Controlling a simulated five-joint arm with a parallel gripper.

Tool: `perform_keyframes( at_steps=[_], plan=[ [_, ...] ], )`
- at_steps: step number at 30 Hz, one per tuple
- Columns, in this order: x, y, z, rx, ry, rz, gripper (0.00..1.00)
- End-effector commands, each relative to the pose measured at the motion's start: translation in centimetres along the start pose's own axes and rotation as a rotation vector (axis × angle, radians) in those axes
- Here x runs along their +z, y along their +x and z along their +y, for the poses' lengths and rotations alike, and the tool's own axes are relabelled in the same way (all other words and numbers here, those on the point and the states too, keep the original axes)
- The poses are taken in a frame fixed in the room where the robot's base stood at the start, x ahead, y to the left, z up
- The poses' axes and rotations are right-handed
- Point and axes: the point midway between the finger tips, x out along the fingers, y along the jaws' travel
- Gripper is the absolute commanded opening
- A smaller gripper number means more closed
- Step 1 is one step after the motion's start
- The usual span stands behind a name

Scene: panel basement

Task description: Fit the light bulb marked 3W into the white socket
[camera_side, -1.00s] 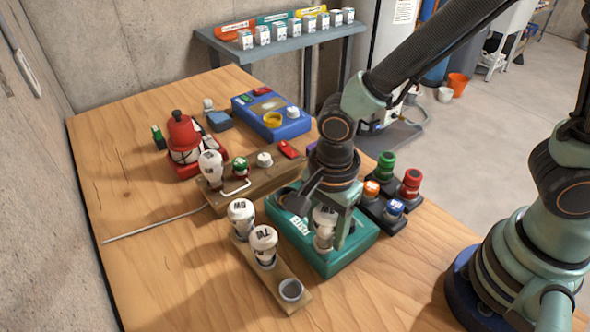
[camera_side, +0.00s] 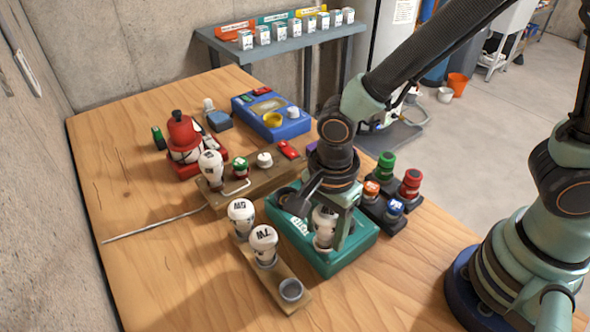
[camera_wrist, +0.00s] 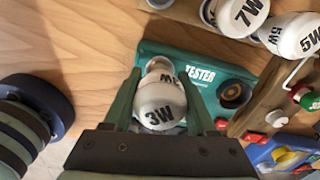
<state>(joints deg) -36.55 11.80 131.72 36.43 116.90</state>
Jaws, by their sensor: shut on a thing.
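My gripper (camera_wrist: 160,100) is shut on the white bulb marked 3W (camera_wrist: 158,108), with one finger on each side of it. In the side view the bulb (camera_side: 323,222) is upright over the green tester box (camera_side: 352,255), between my fingers. Its lower end is at the box top; I cannot tell whether it touches or sits in a fitting. The tester (camera_wrist: 205,75) lies below the bulb in the wrist view. A round white fitting (camera_side: 264,159) is on the wooden block behind; I cannot tell surely that it is the white socket.
A wooden rack (camera_side: 277,276) holds two bulbs, one marked 7W (camera_side: 264,238), and an empty grey holder (camera_side: 291,289). Another bulb (camera_side: 210,163) stands on the wooden block (camera_side: 222,200). A blue box (camera_side: 262,127), red device (camera_side: 182,135) and coloured caps (camera_side: 386,160) stand around.

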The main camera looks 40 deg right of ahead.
Motion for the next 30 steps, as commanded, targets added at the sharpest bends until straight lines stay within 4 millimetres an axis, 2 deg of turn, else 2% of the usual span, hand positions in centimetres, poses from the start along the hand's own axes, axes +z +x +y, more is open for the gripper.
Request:
perform_keyframes(
  at_steps=[15, 16, 17, 26, 30],
  plan=[
    [-0.01, 0.97, 0.01, 0.001, 0.0, 0.0, 0.01],
    [0.0, 0.97, 0.0, 0.0, 0.0, 0.0, 0.65],
    [0.0, 0.95, -0.01, 0.0, 0.0, 0.0, 0.7],
    [0.0, 0.88, -0.01, 0.0, 0.0, 0.0, 0.7],
    [0.04, 0.15, -0.09, -0.003, 0.0, -0.001, 0.7]
  ],
)
